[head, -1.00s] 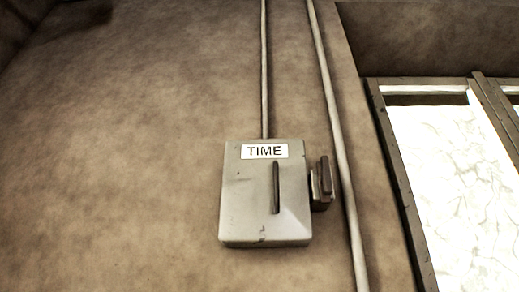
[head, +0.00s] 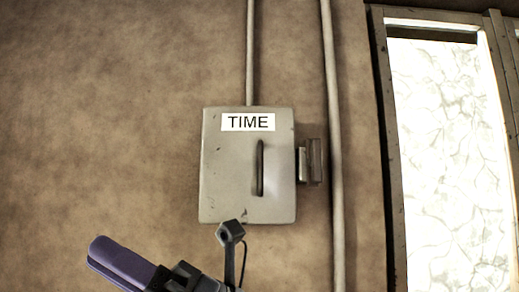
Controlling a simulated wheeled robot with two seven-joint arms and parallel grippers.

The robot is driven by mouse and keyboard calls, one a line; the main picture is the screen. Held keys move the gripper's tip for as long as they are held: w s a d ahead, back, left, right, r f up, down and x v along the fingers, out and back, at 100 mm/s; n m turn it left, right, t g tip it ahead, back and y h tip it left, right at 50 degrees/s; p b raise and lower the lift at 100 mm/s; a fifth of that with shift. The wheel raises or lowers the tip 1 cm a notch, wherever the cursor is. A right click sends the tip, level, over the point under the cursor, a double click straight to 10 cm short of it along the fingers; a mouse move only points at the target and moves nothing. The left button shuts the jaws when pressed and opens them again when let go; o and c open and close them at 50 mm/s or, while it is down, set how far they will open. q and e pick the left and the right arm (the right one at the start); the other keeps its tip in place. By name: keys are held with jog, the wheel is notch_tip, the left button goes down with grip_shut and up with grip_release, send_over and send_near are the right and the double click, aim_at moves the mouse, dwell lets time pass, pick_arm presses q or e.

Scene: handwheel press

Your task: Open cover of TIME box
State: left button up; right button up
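The TIME box (head: 225,185) is a grey metal box on the wall, left of centre in the head view, with a white TIME label (head: 248,122). Its cover looks shut. A dark upright handle (head: 260,168) stands on the cover's front. My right gripper (head: 112,258) comes in at the bottom edge, below and left of the box. Its purple end points up and left and looks apart from the box. I see it from one side, so the gap between its fingers is hidden. My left gripper is not in view.
A brown bracket or latch piece (head: 315,162) sits at the box's right side. A thin pipe (head: 250,50) runs up from the box top. A thicker pipe (head: 333,120) runs down the wall to its right. A bright window (head: 440,150) is at the right. The wall at left is bare.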

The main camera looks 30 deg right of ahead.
notch_tip(320, 180, up, 2)
jog(key=n+t+h, duration=0.1)
jog(key=n+h, duration=0.2)
jog(key=h, duration=0.2)
jog(key=m+t+h, duration=1)
jog(key=h, duration=0.8)
send_near(262, 157)
jog(key=w+p, duration=0.3)
jog(key=w, duration=0.6)
jog(key=shift+w+a+p, duration=0.1)
jog(key=shift+w+p, duration=0.15)
jog(key=shift+p, duration=0.1)
jog(key=shift+w+a+f, duration=0.1)
jog(key=shift+w, duration=0.4)
grip_shut()
